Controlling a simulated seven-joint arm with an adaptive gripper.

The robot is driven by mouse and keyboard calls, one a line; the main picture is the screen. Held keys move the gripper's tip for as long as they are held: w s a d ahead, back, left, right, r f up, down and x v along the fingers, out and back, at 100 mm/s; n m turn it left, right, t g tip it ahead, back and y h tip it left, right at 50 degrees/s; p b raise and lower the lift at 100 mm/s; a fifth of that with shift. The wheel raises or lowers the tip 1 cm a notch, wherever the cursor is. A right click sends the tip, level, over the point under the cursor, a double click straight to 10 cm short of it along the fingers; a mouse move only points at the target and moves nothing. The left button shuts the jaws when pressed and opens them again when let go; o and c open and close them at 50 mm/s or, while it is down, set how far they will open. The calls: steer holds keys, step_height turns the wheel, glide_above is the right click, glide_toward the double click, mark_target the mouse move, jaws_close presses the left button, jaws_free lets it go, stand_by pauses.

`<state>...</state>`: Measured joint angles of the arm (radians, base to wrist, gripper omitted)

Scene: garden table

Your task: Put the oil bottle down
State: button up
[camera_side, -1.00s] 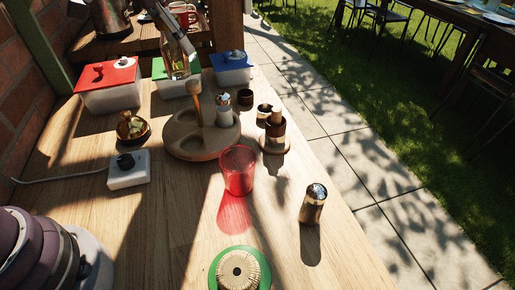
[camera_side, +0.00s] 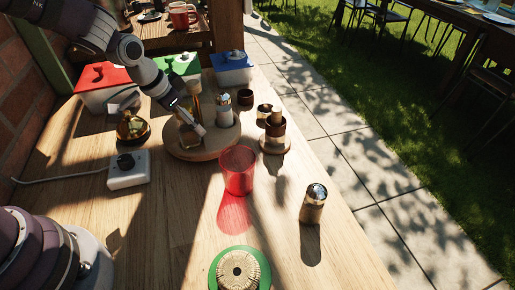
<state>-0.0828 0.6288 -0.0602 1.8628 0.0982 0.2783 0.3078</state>
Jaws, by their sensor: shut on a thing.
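The round wooden caddy (camera_side: 222,150) stands on the table in the middle of the view. My gripper (camera_side: 192,126) reaches down from the upper left to the caddy's left side. It is shut on the oil bottle (camera_side: 188,140), a clear yellowish bottle. The gripper hides much of the bottle, which looks roughly upright over the caddy's left part. I cannot tell whether its base touches the caddy. A shaker with a pale top (camera_side: 224,110) stands in the caddy to the right of the gripper.
Bins with red (camera_side: 104,75), green (camera_side: 178,64) and blue (camera_side: 232,58) lids line the back. A red glass (camera_side: 238,170) stands in front of the caddy, small dark cups to its right. A glass pot (camera_side: 132,127) and white socket box (camera_side: 128,170) are left.

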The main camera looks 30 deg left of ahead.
steer(key=o, duration=1.2)
steer(key=v, duration=1.2)
steer(key=s+r+n+t+y, duration=0.1)
steer(key=s+r+n, duration=0.2)
steer(key=s, duration=0.9)
steer(key=shift+r+n, duration=0.3)
steer(key=shift+r, duration=0.05)
steer(key=shift+a, duration=0.15)
